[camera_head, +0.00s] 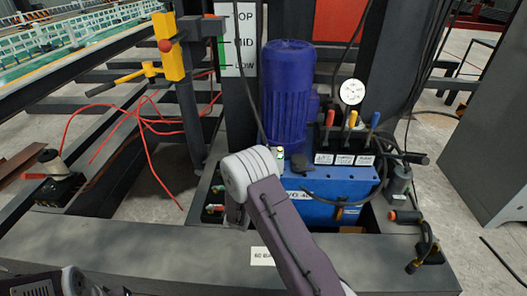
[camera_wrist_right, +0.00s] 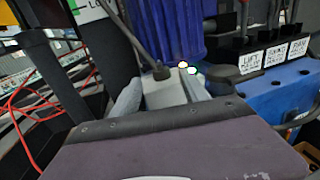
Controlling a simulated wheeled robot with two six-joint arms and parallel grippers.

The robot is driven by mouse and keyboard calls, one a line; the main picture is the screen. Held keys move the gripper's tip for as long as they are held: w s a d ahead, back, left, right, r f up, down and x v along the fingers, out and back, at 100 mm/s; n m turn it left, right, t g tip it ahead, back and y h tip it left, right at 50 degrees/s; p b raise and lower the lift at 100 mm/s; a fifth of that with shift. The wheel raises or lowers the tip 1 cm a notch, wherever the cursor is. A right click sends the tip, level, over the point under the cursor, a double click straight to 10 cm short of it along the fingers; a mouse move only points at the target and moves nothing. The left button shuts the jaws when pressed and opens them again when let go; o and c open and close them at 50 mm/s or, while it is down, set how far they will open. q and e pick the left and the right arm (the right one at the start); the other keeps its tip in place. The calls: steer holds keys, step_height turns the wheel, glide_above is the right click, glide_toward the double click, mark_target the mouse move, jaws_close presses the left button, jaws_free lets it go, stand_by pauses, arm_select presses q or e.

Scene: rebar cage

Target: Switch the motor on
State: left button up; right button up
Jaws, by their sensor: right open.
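The blue ribbed motor (camera_head: 287,95) stands upright on the blue hydraulic unit (camera_head: 335,185); its lower side also shows in the right wrist view (camera_wrist_right: 168,28). A small grey box (camera_wrist_right: 164,92) with a cable gland on top sits at the motor's foot. Small round white and green buttons or lamps (camera_wrist_right: 188,69) show beside the gland, and small light and green spots (camera_head: 280,153) show there in the head view. My right gripper (camera_wrist_right: 162,96) is open, its fingers on either side of the grey box; contact cannot be told. My left gripper is not in view.
Labelled levers (camera_head: 350,121) and a round gauge (camera_head: 352,92) stand right of the motor. Red hoses (camera_head: 150,135) hang at the left near a yellow clamp post (camera_head: 170,48). A grey cabinet (camera_head: 490,140) stands at the right. Dark beams surround the unit.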

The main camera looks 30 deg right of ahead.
steer(key=b+x, duration=0.2)
steer(key=x, duration=0.4)
steer(key=shift+w+d+f, duration=0.15)
steer(key=shift+w+d, duration=0.05)
steer(key=shift+d, duration=0.1)
steer(key=shift+w+d, duration=0.3)
steer(key=shift+w, duration=0.05)
jaws_close()
